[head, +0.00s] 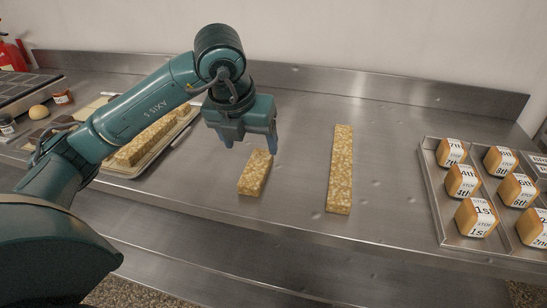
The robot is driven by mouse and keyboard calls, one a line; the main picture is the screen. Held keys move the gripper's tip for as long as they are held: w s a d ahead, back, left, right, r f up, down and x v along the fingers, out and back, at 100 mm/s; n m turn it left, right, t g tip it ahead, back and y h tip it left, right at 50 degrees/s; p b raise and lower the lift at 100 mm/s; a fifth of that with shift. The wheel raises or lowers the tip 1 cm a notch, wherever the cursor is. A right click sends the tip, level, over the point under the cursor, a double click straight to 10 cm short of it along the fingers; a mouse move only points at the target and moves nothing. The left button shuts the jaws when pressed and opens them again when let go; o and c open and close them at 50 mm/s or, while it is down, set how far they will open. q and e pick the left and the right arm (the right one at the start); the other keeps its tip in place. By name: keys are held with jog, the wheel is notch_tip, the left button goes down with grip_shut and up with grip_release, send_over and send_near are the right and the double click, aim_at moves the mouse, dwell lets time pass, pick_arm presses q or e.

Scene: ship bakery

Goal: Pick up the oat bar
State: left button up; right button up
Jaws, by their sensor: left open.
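A short oat bar (254,176) lies flat on the steel counter near the middle of the head view. A long oat bar (340,170) lies on the counter to its right. More oat slab (148,140) lies on a tray at the left, partly hidden behind my left arm. My left gripper (248,143) is open and points down over the far end of the short bar, its fingers either side of that end in the picture. I cannot tell whether it touches the bar. My right gripper is out of view.
A metal tray (437,204) with several labelled loaves stands at the right. A bun (39,112), small jars (62,97) and a dark pan (22,88) sit at the far left. A raised steel back edge (400,88) runs behind. The counter around the long bar is clear.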

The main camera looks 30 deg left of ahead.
pick_arm(q)
send_over(256, 166)
jog(key=s+d, duration=0.1)
jog(key=s, duration=0.2)
jog(key=shift+y, duration=0.3)
notch_tip(256, 166, down, 6)
jog(key=shift+s+f, duration=0.1)
jog(key=shift+w+x, duration=0.15)
jog(key=shift+x, duration=1.25)
jog(key=shift+w+x, duration=0.2)
jog(key=shift+x, duration=1.25)
jog(key=shift+c, duration=0.3)
jog(key=shift+a, duration=0.1)
jog(key=c, duration=1.1)
